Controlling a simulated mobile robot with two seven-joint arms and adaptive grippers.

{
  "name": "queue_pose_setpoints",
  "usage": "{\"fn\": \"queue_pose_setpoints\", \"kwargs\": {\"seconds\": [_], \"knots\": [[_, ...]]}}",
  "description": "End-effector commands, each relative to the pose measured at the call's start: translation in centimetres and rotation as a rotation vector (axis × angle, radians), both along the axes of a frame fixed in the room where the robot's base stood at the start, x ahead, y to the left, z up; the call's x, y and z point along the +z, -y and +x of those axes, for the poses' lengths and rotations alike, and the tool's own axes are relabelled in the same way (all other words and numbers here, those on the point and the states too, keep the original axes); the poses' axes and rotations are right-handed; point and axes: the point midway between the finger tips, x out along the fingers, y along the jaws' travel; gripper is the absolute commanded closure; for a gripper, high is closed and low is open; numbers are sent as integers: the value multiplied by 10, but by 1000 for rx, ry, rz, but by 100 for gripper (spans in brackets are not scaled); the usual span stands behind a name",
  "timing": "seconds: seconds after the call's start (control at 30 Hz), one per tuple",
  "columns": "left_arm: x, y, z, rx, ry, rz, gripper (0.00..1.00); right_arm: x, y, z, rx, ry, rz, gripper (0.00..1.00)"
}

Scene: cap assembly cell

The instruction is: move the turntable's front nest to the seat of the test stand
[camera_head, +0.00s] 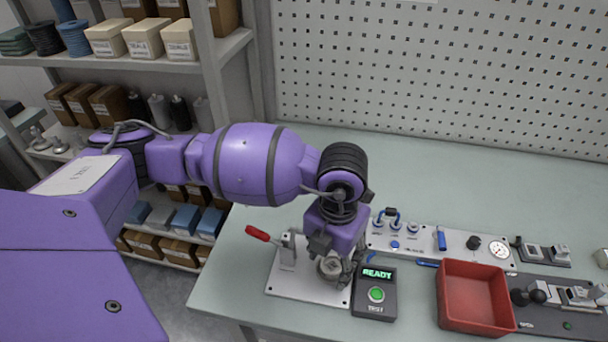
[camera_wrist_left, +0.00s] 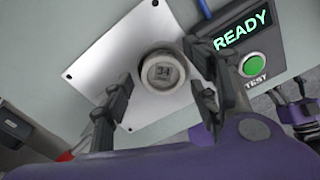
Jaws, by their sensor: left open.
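A round pale grey part with a dark square mark on its top (camera_wrist_left: 163,71) sits upright on the white plate of the test stand (camera_wrist_left: 105,55). In the head view the part (camera_head: 330,266) shows just below my left gripper (camera_head: 338,277), on the stand's plate (camera_head: 285,285). My left gripper is open, with one finger on each side of the part; in the left wrist view its fingers (camera_wrist_left: 158,80) appear clear of the part's sides. The seat under the part is hidden. The turntable is not recognisable in either view. What seems to be my right gripper (camera_wrist_left: 297,108) shows small at the wrist view's right edge.
A red-handled clamp (camera_head: 258,233) stands at the plate's left. A dark test box (camera_head: 375,294) with a lit READY display and green button is close on the right. Beyond it are a red bin (camera_head: 474,292) and a control panel (camera_head: 455,246). The rear bench is clear.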

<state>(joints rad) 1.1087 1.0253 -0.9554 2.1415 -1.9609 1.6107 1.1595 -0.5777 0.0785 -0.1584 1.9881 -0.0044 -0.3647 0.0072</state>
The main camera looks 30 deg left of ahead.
Motion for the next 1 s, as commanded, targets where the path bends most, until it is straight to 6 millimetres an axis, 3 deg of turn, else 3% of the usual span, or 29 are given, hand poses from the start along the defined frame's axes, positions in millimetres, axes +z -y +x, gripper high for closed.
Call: {"fn": "queue_pose_setpoints", "kwargs": {"seconds": [0.27,0.7,1.0], "knots": [[22,1,2,-1,8,-3,45,0,0,2,3,2,0,49],[107,0,2,-2,7,-1,45,0,0,0,1,0,-1,49],[122,0,1,-1,4,0,45,0,0,0,1,0,-1,49]]}}
